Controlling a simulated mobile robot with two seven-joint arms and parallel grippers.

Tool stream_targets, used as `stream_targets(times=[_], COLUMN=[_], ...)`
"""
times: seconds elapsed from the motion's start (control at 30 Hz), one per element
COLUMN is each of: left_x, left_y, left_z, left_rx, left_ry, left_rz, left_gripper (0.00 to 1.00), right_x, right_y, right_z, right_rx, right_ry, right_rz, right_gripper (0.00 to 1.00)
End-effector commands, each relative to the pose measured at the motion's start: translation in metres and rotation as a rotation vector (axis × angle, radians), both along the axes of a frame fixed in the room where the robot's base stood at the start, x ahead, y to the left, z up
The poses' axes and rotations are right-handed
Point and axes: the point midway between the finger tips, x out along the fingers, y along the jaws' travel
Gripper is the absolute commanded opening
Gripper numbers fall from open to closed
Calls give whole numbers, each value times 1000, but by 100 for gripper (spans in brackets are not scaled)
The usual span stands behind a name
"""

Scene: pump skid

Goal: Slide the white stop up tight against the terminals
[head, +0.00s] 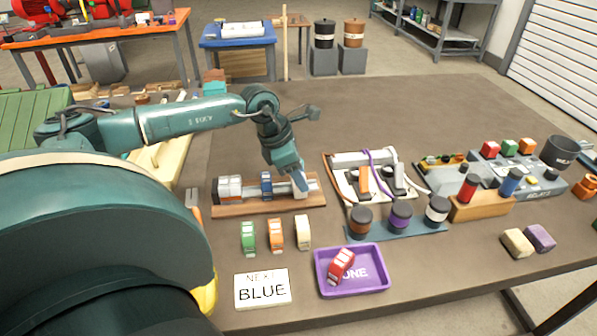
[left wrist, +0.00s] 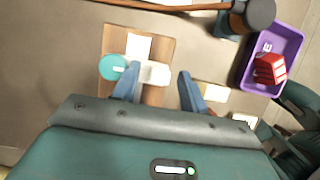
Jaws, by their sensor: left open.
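A rail on a wooden board (head: 270,206) carries white and grey terminals (head: 230,188) at its left end. A blue terminal (head: 266,184) stands on the rail further right, with a gap of bare rail between. The white stop (head: 299,192) appears near the rail's right end, partly hidden by my left gripper (head: 303,183), which points down over it. In the left wrist view the blue fingers of this gripper (left wrist: 159,92) are apart, with a white block (left wrist: 155,73) just beyond and between their tips. Whether they touch it I cannot tell. My right gripper is not in view.
Green, orange and cream terminals (head: 276,234) lie in front of the board. A card reading NEXT BLUE (head: 262,289) and a purple tray (head: 378,284) with a red terminal (head: 341,265) lie nearer. Spools (head: 400,217) and a wired panel (head: 347,158) stand to the right.

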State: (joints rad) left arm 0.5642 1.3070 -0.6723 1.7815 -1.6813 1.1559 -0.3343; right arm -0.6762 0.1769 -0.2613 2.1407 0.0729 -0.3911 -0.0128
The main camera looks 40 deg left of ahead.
Motion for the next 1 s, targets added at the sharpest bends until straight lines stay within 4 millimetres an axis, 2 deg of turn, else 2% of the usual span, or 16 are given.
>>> stream_targets(times=[0.07,0.53,1.0], left_x=[0,0,0], left_y=[0,0,0], left_z=[0,1,1], left_rx=[0,0,1], left_ry=[0,0,-1], left_rz=[0,0,0], left_gripper=[40,1,0], right_x=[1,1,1], right_y=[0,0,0], right_z=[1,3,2], right_rx=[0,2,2], right_ry=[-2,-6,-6], right_rz=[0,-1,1], right_gripper=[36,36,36])
